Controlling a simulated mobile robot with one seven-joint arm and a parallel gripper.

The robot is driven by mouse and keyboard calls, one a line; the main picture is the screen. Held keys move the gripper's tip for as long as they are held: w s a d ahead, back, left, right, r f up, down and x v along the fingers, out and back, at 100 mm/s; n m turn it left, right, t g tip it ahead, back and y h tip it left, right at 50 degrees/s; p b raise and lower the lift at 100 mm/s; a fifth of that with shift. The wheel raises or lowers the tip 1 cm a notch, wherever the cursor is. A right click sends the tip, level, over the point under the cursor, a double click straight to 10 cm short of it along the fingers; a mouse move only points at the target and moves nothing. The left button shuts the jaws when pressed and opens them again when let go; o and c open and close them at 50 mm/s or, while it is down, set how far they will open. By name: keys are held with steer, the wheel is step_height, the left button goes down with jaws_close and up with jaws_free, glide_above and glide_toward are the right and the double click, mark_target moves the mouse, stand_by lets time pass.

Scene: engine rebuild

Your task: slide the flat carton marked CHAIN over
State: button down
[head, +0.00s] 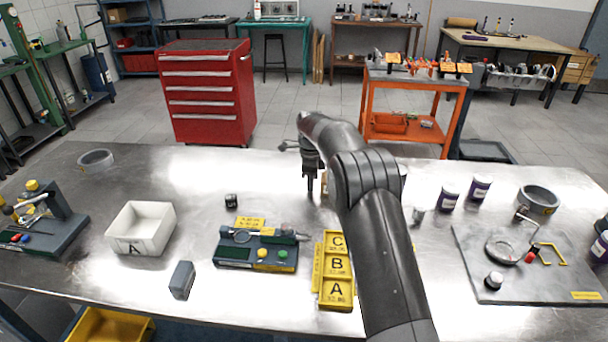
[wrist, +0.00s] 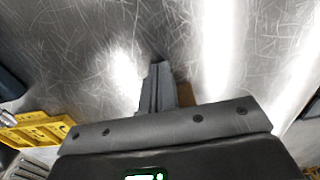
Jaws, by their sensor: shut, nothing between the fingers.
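My gripper (head: 310,192) points down over the middle of the metal workbench, with its fingers closed together. In the wrist view the closed fingers (wrist: 159,72) stand over bare metal. A small tan piece (head: 324,188) shows right beside the fingers, mostly hidden behind my arm. A tan edge (wrist: 185,93) also shows by the fingers in the wrist view. It may be the flat carton, but no CHAIN marking is readable. I cannot tell whether the fingers touch it.
A yellow tray marked C, B, A (head: 317,270) lies in front of my gripper. A grey fixture board (head: 227,254) and a white bin marked A (head: 157,235) are to the left. Purple-labelled jars (head: 449,197) and a grey plate (head: 473,258) are to the right. Bench behind the fixture board is mostly clear.

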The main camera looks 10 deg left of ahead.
steer(key=shift+d, duration=0.95)
steer(key=shift+w+d, duration=0.1)
steer(key=shift+d, duration=1.3)
steer(key=shift+a, duration=0.1)
